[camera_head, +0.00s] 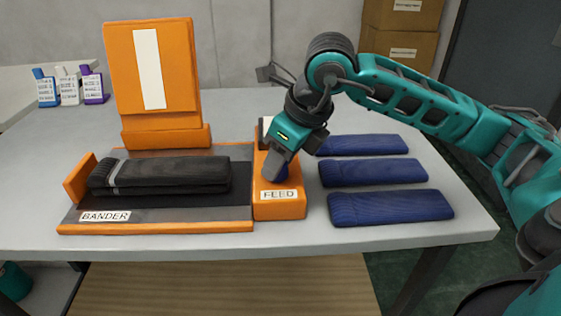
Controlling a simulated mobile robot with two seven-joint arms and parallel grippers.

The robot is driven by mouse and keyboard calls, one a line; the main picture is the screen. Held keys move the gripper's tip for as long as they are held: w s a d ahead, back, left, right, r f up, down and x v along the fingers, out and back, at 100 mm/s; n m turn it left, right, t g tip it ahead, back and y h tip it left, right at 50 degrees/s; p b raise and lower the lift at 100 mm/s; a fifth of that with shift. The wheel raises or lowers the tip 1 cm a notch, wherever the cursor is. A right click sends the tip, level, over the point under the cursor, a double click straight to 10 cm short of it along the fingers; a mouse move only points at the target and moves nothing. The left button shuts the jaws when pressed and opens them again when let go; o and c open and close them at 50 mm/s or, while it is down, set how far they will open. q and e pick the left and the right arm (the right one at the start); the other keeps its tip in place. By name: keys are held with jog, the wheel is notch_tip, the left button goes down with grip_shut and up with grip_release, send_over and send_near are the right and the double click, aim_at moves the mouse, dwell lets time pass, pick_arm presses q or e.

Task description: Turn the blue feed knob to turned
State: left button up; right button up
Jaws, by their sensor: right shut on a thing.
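The orange feed box (279,208), labelled FEED, stands at the right end of the bander. The blue feed knob (282,172) shows only as a small blue patch on its top, mostly hidden by my right gripper. My right gripper (277,172) comes down from above and is shut on the knob. How far the knob is turned cannot be told. The bander (152,228) has an orange front edge and a dark bed with dark folded knit pieces (165,173) lying on it. My left gripper is not in view.
Several folded blue knit pieces (390,207) lie right of the feed box. A tall orange panel (154,70) stands behind the bander. Small labelled blue, white and purple items (68,87) stand at the back left. Cardboard boxes (402,48) are stacked behind. The table's front strip is clear.

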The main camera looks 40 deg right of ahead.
jog(key=shift+m+h, duration=0.4)
jog(key=shift+m, duration=0.6)
jog(key=o, duration=1)
jog(key=p+v, duration=0.2)
jog(key=v, duration=1.1)
jog(key=shift+s, duration=0.1)
